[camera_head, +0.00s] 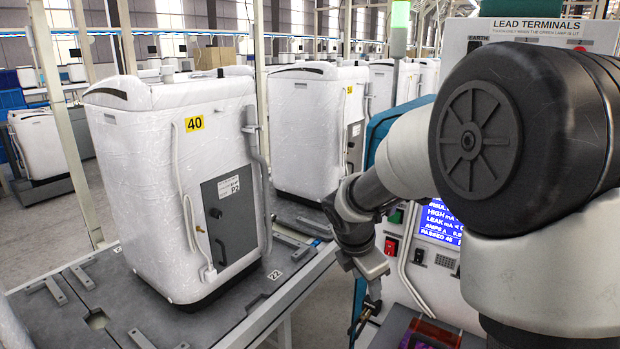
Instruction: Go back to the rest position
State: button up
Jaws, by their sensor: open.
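My gripper (366,316) hangs below my wrist, just right of the picture's middle, pointing down. It is small and dark here, and its jaws are open with nothing seen between them. My arm comes in from the right and fills much of that side, hiding part of the test panel. The gripper is in front of the panel's left edge, to the right of the wrapped white machine (135,190) marked 40, and apart from that machine. No marker of a rest position shows.
The test panel (455,290) has a blue screen (440,222), a red switch (391,246) and a lit green lamp (400,14) above. The machine stands on a grey pallet table (60,315). More wrapped machines (305,130) stand behind. A floor gap lies between table and panel.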

jog(key=s+d+r+m, duration=0.2)
jog(key=s+r+m, duration=0.8)
jog(key=s+m, duration=0.15)
jog(key=s+a+r+m+t+y, duration=0.1)
jog(key=s+r+m+t+y, duration=0.15)
jog(key=s+m, duration=1.05)
notch_tip(320, 180, up, 15)
jog(key=n+p, duration=0.1)
jog(key=p, duration=1.3)
jog(key=shift+s+a+f+g+p, duration=0.15)
jog(key=shift+s+g+p, duration=0.25)
jog(key=shift+s+g, duration=0.05)
jog(key=shift+n, duration=0.25)
jog(key=shift+c, duration=0.5)
